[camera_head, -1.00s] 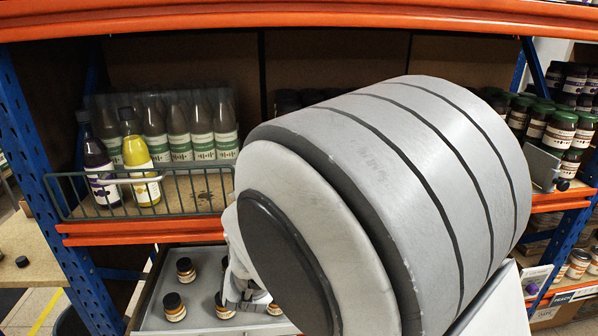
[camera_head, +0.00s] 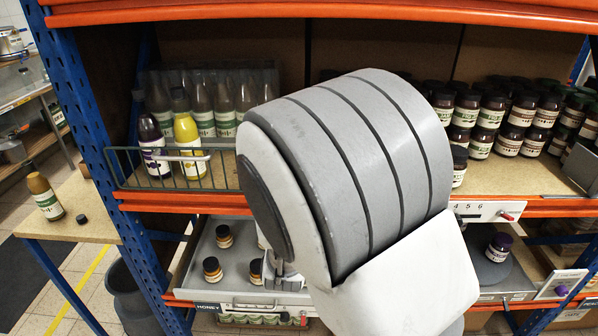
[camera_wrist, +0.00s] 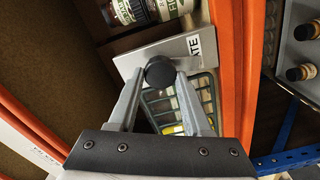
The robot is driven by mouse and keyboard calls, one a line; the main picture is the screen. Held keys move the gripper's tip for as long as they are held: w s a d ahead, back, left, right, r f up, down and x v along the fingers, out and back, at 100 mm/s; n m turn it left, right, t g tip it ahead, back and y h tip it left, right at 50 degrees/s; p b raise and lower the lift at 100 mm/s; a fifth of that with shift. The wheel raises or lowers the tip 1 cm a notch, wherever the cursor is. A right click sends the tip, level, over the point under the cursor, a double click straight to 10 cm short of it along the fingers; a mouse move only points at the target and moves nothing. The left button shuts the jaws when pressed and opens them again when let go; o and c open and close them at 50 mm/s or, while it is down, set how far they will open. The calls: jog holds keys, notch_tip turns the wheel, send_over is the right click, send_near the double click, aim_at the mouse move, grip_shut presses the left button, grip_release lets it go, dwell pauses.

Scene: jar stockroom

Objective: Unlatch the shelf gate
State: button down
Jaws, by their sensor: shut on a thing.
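My gripper (camera_wrist: 160,77) is shut on a round black knob (camera_wrist: 159,70) in the wrist view. The knob stands in front of a light grey plate (camera_wrist: 184,48) with partly visible lettering ending in "ATE". The green wire gate (camera_wrist: 205,95) shows behind my fingers there. In the head view the gate (camera_head: 126,169) stands upright across the shelf front at the left, before several bottles. Its right end, the knob and my fingertips are hidden behind my arm in that view. Whether the latch is released cannot be told.
Orange shelf beams (camera_head: 150,203) and a blue post (camera_head: 110,150) frame the shelf. Dark-lidded jars (camera_head: 488,112) stand on its right side. A grey drawer (camera_head: 205,265) with small jars stands out below. A wooden table (camera_head: 90,212) with a yellow-brown bottle (camera_head: 44,196) is at left.

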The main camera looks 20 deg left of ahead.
jog(key=shift+r+n+p, duration=0.1)
jog(key=shift+n+p, duration=0.45)
jog(key=shift+n, duration=0.65)
jog(key=shift+c, duration=1.7)
grip_release()
jog(key=p+v, duration=0.3)
jog(key=v, duration=0.9)
jog(key=shift+s+a, duration=0.15)
jog(key=shift+s, duration=0.05)
